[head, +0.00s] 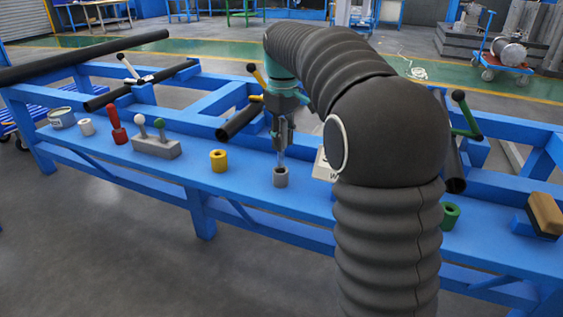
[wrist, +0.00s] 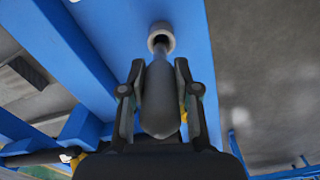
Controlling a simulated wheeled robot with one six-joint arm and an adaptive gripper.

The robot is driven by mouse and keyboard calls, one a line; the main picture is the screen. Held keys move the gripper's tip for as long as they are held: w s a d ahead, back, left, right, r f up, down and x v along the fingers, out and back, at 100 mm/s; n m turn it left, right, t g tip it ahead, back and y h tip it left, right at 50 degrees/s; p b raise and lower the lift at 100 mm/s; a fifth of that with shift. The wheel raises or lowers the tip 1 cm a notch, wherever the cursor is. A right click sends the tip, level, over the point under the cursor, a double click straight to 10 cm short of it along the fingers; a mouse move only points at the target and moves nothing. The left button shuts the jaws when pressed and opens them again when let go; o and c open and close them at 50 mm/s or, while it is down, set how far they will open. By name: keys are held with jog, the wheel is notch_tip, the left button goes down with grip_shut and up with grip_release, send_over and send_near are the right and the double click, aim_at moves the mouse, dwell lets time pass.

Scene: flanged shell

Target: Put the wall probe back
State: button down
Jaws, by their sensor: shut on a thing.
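The wall probe is a dark grey, rounded handle with a thinner shaft; its handle (wrist: 158,100) sits between the two fingers of my gripper (wrist: 158,75) in the wrist view. In the head view my gripper (head: 283,138) is shut on it and points down, with the probe's thin shaft (head: 281,159) below, about upright. The shaft's lower end meets the mouth of a short grey cup (head: 280,178) on the blue bench. The cup's ring (wrist: 161,38) also shows in the wrist view, around or just behind the tip. I cannot tell how deep the tip is.
On the blue bench (head: 250,185) stand a yellow cup (head: 218,161), a grey block (head: 156,148) with ball-topped pins, a red tool (head: 116,127), a white cup (head: 87,127) and a can (head: 62,118). A green cup (head: 450,215) is right. A white sign (head: 322,168) is partly hidden by my arm.

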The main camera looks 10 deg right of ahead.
aim_at(282, 156)
jog(key=shift+a+f, duration=0.15)
jog(key=shift+f, duration=0.55)
jog(key=shift+f+b, duration=0.45)
jog(key=shift+f, duration=1.4)
jog(key=shift+f, duration=0.1)
jog(key=c, duration=0.8)
grip_release()
jog(key=shift+c, duration=0.2)
